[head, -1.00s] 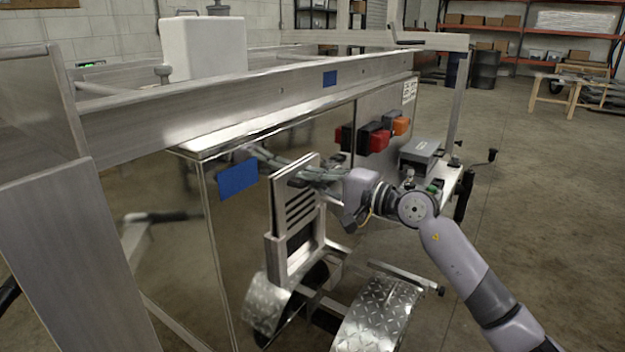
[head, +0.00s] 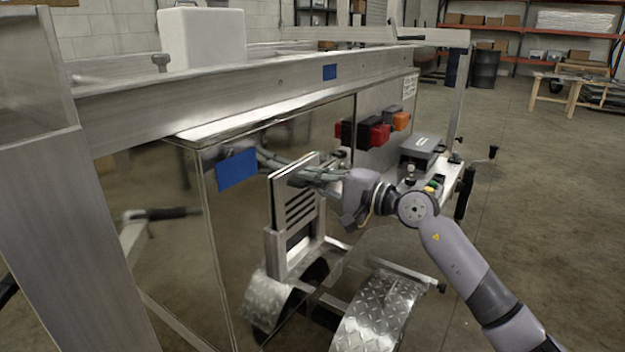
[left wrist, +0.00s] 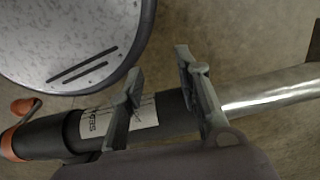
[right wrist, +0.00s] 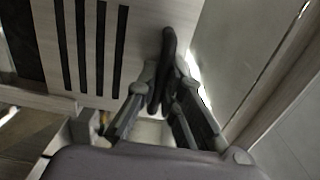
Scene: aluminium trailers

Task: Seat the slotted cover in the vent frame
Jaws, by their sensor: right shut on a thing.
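The slotted cover (head: 281,205) is a pale plate with several dark slots; it stands upright beside the trailer's side. It also shows in the right wrist view (right wrist: 88,45). The vent frame (head: 274,254) is a pale upright bracket; the cover's lower part overlaps it between its side posts. Whether it touches the frame is unclear. My right gripper (head: 293,178) is shut on the cover's dark handle (right wrist: 168,50). My left gripper (left wrist: 160,85) is open in the left wrist view, over a dark labelled tube (left wrist: 140,122); contact is unclear.
Tread-plate fenders (head: 380,310) lie below the frame. Blue tape (head: 237,169) marks the shiny trailer side. Red and orange lamps (head: 380,134) and a grey box (head: 423,151) are beyond my right wrist. A round metal plate (left wrist: 65,40) is near my left gripper.

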